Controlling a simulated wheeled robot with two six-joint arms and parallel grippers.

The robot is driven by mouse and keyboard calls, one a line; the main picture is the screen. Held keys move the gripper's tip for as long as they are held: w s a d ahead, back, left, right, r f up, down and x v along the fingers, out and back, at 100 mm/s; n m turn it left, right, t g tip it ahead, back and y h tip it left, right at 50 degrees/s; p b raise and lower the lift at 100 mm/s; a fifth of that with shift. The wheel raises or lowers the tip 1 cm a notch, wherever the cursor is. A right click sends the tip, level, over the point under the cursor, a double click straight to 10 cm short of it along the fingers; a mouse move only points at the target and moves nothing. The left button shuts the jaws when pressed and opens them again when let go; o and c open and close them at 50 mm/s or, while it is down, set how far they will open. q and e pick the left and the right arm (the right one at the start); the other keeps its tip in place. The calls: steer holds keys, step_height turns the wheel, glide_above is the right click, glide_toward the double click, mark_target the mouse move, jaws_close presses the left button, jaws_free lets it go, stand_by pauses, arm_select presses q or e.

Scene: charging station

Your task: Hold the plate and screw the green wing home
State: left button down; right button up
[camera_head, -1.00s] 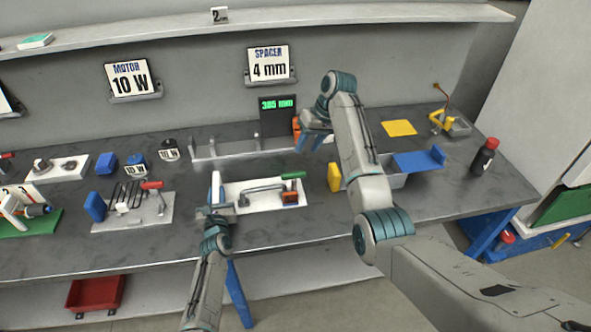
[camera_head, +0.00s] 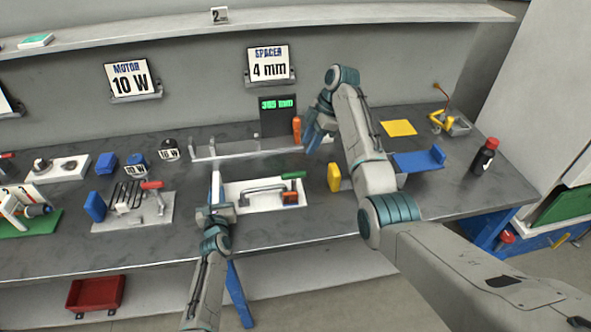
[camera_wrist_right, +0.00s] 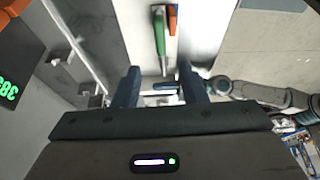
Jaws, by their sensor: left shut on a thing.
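The white plate (camera_head: 240,203) lies near the table's front edge in the head view, with a grey bent handle on it. The green wing (camera_head: 293,175) is at its right rear; the wing also shows in the right wrist view (camera_wrist_right: 160,33). An orange block (camera_head: 290,198) is at the plate's right side. My left gripper (camera_head: 215,209) is shut at the plate's left end, where its fingers hide the contact. My right gripper (camera_wrist_right: 160,86) is open, with nothing seen held between its fingers. In the head view it is above the table, behind and right of the wing.
A grey rail (camera_head: 235,153) lies behind the plate, by a dark display (camera_head: 278,118). An orange upright thing (camera_head: 297,130) stands near my right gripper. A yellow block (camera_head: 334,178) and blue bracket (camera_head: 420,160) are on the right. Bare table lies in front of the plate.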

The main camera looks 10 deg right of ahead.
mark_target(294, 173)
steer(key=x, duration=1.1)
steer(key=shift+f, duration=0.3)
jaws_close()
